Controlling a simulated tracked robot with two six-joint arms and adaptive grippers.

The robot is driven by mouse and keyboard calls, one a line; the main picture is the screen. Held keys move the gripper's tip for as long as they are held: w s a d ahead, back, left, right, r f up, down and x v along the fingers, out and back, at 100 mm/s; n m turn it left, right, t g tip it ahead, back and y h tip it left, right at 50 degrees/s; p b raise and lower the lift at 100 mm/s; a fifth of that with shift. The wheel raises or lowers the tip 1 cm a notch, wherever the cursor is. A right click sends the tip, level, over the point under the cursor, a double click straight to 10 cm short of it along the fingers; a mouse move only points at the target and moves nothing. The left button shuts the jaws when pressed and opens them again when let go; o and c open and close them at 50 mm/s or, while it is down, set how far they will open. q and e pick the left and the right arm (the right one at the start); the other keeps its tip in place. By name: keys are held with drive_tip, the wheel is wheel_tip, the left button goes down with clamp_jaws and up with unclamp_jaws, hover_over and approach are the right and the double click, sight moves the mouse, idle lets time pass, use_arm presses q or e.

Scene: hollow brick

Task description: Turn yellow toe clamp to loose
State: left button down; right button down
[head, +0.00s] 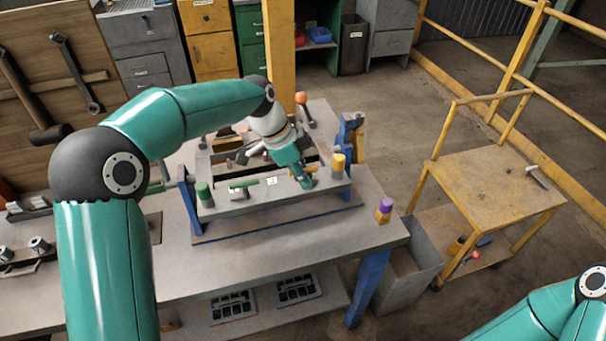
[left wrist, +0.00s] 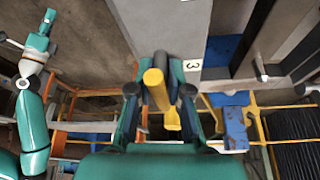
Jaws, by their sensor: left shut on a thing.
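The yellow toe clamp (head: 338,162) shows as a yellow upright cylinder near the right end of the fixture's front beam. In the left wrist view its yellow handle (left wrist: 158,92) lies between the fingers of my left gripper (left wrist: 158,92). My left gripper (head: 306,180) also shows in the head view, low over the beam just left of the yellow cylinder. It is shut on the handle, and its fingers hide part of it. My right gripper (left wrist: 42,28) is small in the left wrist view, away from the fixture; its opening is unclear.
A green clamp (head: 204,192) with a green handle stands at the beam's left end. An orange-topped lever (head: 302,100) and a blue bracket (head: 351,130) rise behind. A purple and yellow piece (head: 384,210) stands at the table's right edge. A grey bin (head: 412,275) is beside the table.

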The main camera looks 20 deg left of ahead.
use_arm(q)
drive_tip(key=shift+w+a+r, duration=0.1)
drive_tip(key=shift+w+r, duration=0.05)
drive_tip(key=c, duration=1.2)
unclamp_jaws()
drive_tip(key=shift+o, duration=0.3)
drive_tip(key=v, duration=1.1)
drive_tip(key=shift+s+a+r, duration=0.2)
drive_tip(key=shift+a+r, duration=0.1)
